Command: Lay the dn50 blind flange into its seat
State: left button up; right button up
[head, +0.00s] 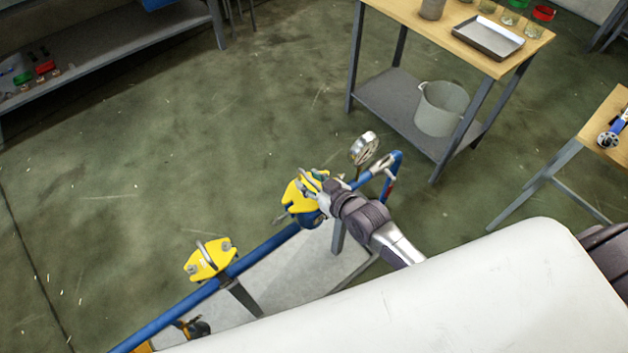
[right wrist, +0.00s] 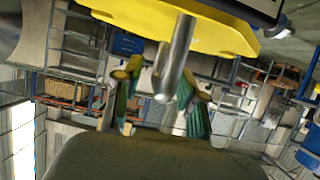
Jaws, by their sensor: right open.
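Two yellow plates sit on a blue pipe: a left one (head: 208,260) with a metal bar handle, and a right one (head: 301,194) partly hidden by my right gripper (head: 319,183). In the right wrist view, a metal rod (right wrist: 175,60) stands out from the yellow plate (right wrist: 165,20) between the fingers of my right gripper (right wrist: 162,98). The fingers have green pads and are apart; I cannot tell whether either touches the rod. I cannot tell which part is the dn50 blind flange or where its seat is. My left gripper is not in view.
The blue pipe (head: 168,317) runs diagonally over a grey stand. A round metal piece (head: 364,148) stands near its upper end. A wooden table (head: 460,47) with a metal tray (head: 489,38) and a bucket (head: 441,108) below stands behind.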

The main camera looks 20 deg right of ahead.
jog(key=v, duration=1.2)
jog(key=shift+r, duration=0.25)
jog(key=shift+w, duration=0.1)
